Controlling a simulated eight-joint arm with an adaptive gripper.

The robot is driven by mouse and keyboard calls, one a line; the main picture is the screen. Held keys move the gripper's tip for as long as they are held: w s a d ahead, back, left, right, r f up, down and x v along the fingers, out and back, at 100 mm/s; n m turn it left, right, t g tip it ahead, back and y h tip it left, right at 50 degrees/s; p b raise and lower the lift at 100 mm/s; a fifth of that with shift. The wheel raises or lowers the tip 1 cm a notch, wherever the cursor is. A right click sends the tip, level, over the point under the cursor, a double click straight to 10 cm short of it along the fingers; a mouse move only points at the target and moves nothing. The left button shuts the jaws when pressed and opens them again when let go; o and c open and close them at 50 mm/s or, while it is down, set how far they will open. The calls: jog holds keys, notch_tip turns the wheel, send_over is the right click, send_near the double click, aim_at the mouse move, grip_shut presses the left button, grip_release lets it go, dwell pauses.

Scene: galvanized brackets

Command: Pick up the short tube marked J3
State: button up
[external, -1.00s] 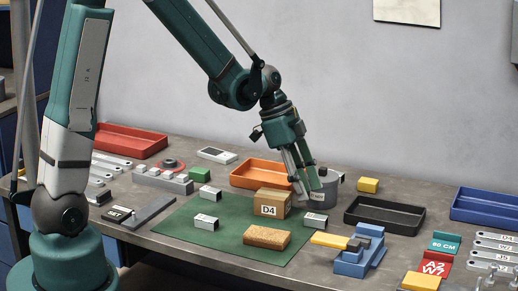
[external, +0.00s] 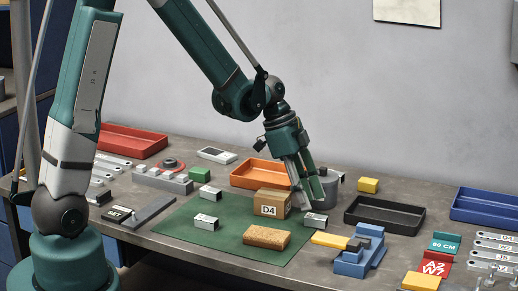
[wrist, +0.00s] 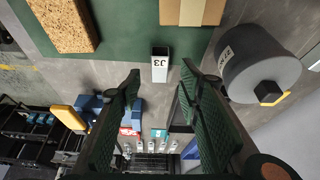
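The short tube marked J3 (wrist: 160,65) is a small grey square tube with a white label, at the edge of the green mat (wrist: 130,40) in the wrist view. It also shows in the external view (external: 316,220), where its mark is too small to read. My gripper (wrist: 160,76) is open and empty. In the wrist view its two fingertips stand apart, one to each side of the tube's labelled end. In the external view my gripper (external: 311,205) points down just above the tube. I cannot tell the exact gap.
A cardboard box marked D4 (external: 272,204) and a grey cylinder (wrist: 258,68) stand close to the tube. A cork block (external: 267,236), two similar short tubes (external: 210,192) (external: 206,222), a blue vise (external: 352,262) and a black tray (external: 385,215) lie around it.

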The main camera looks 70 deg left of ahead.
aim_at(316, 216)
dwell(0.3)
jog(key=shift+b+x, duration=0.5)
jog(key=shift+x, duration=2.1)
jog(key=shift+d, duration=0.1)
jog(key=c, duration=1)
